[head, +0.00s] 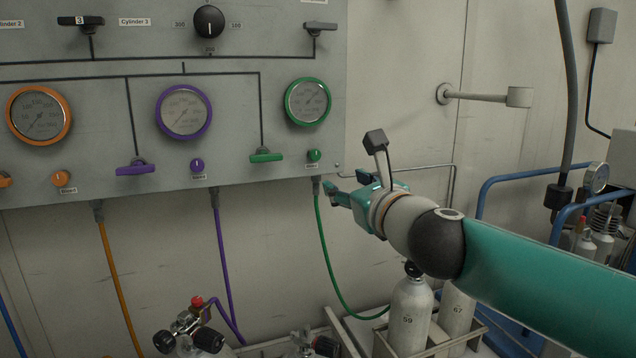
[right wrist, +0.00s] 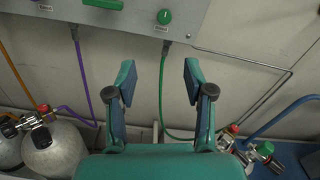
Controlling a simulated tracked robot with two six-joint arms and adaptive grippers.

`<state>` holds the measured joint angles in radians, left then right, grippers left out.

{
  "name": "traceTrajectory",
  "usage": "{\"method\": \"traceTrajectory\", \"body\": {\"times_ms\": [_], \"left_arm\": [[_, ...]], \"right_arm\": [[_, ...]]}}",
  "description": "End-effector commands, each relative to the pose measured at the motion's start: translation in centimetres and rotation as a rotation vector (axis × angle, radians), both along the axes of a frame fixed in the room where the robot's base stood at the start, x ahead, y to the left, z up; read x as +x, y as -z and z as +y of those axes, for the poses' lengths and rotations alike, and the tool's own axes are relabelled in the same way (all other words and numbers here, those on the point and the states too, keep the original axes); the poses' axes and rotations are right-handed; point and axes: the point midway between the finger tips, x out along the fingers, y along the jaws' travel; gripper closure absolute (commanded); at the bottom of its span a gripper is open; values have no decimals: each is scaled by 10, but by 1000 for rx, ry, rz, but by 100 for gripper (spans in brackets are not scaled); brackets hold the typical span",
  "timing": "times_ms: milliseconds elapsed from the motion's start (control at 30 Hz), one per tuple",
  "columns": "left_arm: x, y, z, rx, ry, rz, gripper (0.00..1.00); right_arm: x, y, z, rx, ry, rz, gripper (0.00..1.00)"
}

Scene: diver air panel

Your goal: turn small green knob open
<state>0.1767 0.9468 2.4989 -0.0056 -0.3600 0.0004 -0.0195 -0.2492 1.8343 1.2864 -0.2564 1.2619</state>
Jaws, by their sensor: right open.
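The small green knob (head: 314,155) sits on the grey panel below the green-rimmed gauge (head: 308,101), just right of the green lever handle (head: 266,156). In the right wrist view the small green knob (right wrist: 164,17) is at the top, beyond the fingertips. My right gripper (head: 334,188) is open and empty, below and right of the knob and apart from it. In the right wrist view its two fingers (right wrist: 158,82) stand wide apart with nothing between them. My left gripper is in neither view.
A green hose (head: 323,240) hangs from the panel's lower edge, behind the fingers in the wrist view. A thin bent rail (head: 410,167) runs along the wall right of the panel. Gas cylinders (head: 408,315) stand below. Purple (head: 197,165) and orange knobs (head: 61,178) lie left.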

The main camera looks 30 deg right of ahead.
Motion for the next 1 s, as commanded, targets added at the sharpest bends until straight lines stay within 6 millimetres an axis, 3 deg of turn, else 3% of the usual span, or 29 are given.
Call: {"method": "traceTrajectory", "body": {"times_ms": [100,267,800,1000], "left_arm": [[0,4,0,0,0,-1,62],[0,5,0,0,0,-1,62],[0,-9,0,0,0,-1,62],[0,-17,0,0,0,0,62]], "right_arm": [[-4,-9,-4,48,5,-37,48],[14,-10,-8,49,6,-36,48],[122,-12,-34,44,6,-33,48],[148,-11,-40,44,5,-34,48]]}}
